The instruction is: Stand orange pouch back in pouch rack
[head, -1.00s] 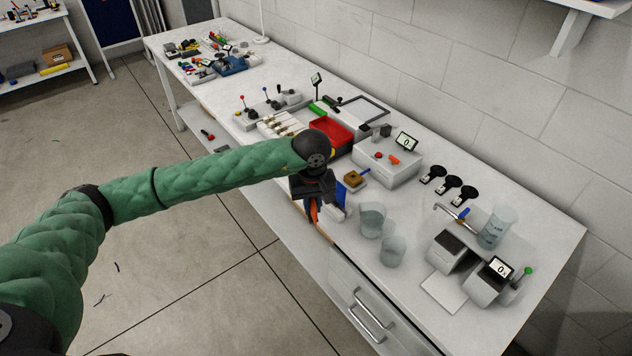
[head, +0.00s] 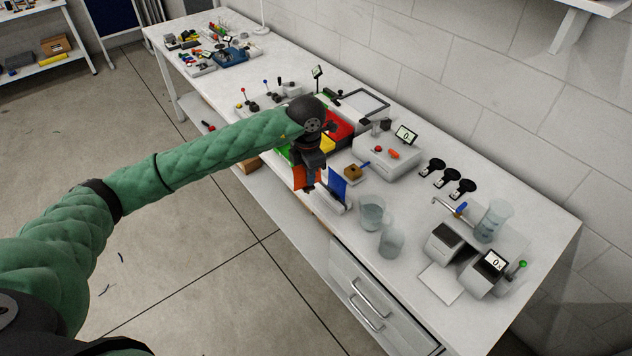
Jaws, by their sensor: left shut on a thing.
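My left gripper (head: 309,186) is shut on the orange pouch (head: 298,177), near the front edge of the bench. The pouch hangs upright, partly hidden behind the gripper. A blue pouch (head: 338,184) stands just right of the gripper in the white pouch rack (head: 333,202). The left part of the rack is hidden by my gripper. I cannot tell whether the orange pouch touches the rack. My right gripper is not in view.
A red tray (head: 340,124) and a white device with a display (head: 388,154) stand farther back. A drawer unit (head: 362,292) is below the bench edge.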

